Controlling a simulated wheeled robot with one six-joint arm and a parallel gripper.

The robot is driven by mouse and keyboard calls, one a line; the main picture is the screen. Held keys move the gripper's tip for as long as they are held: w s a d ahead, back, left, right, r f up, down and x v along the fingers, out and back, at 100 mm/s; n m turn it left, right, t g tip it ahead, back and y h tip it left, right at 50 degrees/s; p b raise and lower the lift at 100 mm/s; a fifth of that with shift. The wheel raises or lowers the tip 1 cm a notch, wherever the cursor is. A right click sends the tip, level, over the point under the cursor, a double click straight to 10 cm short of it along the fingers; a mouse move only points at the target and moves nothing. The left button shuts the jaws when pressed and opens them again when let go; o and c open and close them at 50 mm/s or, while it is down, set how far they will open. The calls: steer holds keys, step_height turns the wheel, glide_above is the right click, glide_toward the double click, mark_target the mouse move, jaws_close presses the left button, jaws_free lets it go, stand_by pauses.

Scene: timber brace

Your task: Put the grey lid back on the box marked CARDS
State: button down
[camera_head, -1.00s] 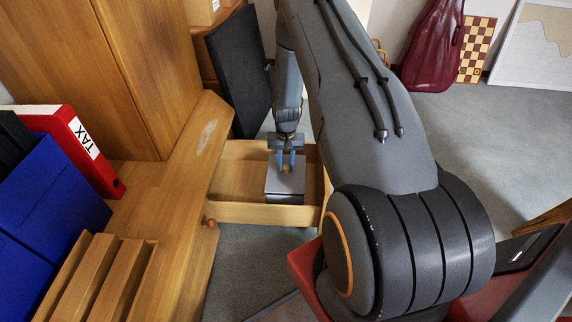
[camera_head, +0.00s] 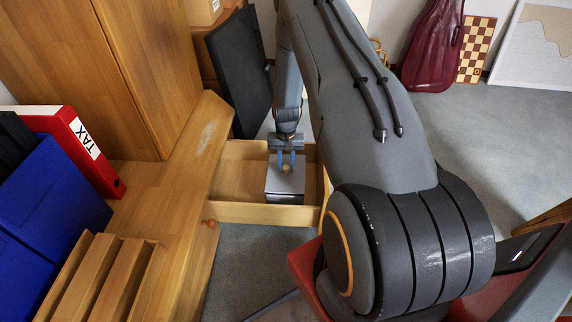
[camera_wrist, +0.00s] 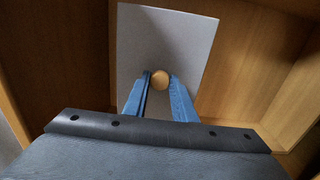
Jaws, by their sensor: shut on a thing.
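The grey lid (camera_head: 287,184) is a flat plate with a round wooden knob (camera_wrist: 160,79), seen close in the wrist view (camera_wrist: 180,35). My gripper (camera_head: 287,166) reaches down from above, and its two blue fingers are shut on the knob; it also shows in the wrist view (camera_wrist: 158,82). Below the lid, the grey front of a box (camera_head: 284,199) shows inside the open wooden drawer. The lid is over the box; I cannot tell whether it is fully seated. No CARDS marking is readable.
A dark panel (camera_head: 238,70) leans behind. A red TAX binder (camera_head: 95,160) stands on the desk at left.

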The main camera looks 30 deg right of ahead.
steer(key=shift+f, duration=0.55)
stand_by(0.4)
steer(key=c, duration=0.9)
jaws_free()
steer(key=shift+r, duration=0.1)
steer(key=shift+r+p, duration=2.3)
steer(key=shift+r, duration=1.6)
steer(key=shift+r, duration=0.1)
